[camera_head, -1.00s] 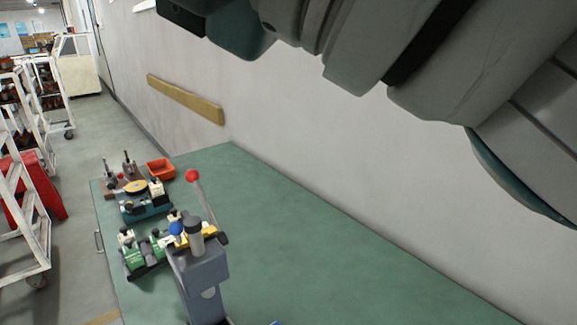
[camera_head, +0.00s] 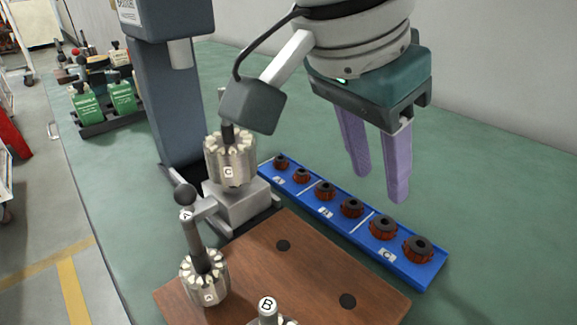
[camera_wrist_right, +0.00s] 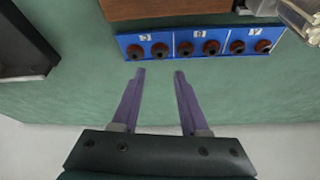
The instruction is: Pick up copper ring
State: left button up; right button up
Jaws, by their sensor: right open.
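Several small copper rings with dark centres stand in a row in a blue tray (camera_head: 432,276) on the green table, in sections labelled by letter. The nearest copper ring (camera_head: 417,249) is at the tray's right end. In the right wrist view the row shows along the tray (camera_wrist_right: 122,43), with a copper ring (camera_wrist_right: 135,51) at its left end. My right gripper (camera_head: 380,180) has two purple fingers pointing down, apart and empty, behind the tray. In the right wrist view its open fingertips (camera_wrist_right: 160,72) are just short of the left-end rings. My left gripper is out of view.
A wooden board (camera_head: 300,270) lies in front of the tray. A slotted metal armature (camera_head: 205,278) is on the board, another (camera_head: 230,158) at the grey press (camera_head: 172,110). Green-and-black fixtures (camera_head: 105,98) are at the back left. The table right of the tray is clear.

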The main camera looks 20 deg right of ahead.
aim_at(385, 229)
jog(key=x, duration=0.8)
jog(key=shift+f, duration=0.4)
grip_shut()
